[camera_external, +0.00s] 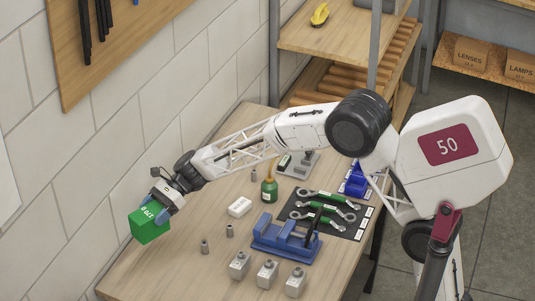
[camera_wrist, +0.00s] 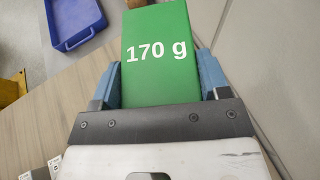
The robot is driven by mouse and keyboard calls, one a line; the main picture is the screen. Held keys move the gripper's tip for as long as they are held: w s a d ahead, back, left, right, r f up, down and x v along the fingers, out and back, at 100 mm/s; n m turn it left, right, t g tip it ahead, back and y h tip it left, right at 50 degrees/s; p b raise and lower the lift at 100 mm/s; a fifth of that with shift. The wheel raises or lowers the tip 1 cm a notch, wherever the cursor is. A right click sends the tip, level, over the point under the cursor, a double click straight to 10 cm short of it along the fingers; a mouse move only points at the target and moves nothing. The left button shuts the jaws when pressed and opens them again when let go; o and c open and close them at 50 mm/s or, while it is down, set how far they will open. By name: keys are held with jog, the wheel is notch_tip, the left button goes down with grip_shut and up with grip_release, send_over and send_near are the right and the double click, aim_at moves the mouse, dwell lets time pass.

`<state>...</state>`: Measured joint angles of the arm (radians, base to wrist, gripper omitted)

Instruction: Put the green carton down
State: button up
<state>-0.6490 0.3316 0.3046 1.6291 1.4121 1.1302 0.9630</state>
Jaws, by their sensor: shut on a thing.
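The green carton (camera_external: 149,225) is a small box with white lettering. In the wrist view the carton (camera_wrist: 160,75) reads "170 g" and sits between the two blue fingers. My gripper (camera_external: 160,208) is shut on it. In the external view, gripper and carton are at the far left end of the wooden workbench (camera_external: 150,275), near the white block wall. The carton looks held above the bench, but its underside is hidden, so I cannot tell the exact gap.
The bench's near left is clear.

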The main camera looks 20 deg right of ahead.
aim_at(156, 227)
jog(key=shift+f, duration=0.1)
dwell(0.3)
jog(key=shift+f, duration=3)
jog(key=shift+f, duration=1.9)
jog(key=shift+f, duration=0.15)
jog(key=o, duration=1)
jog(key=shift+r, duration=0.2)
jog(key=v, duration=1.2)
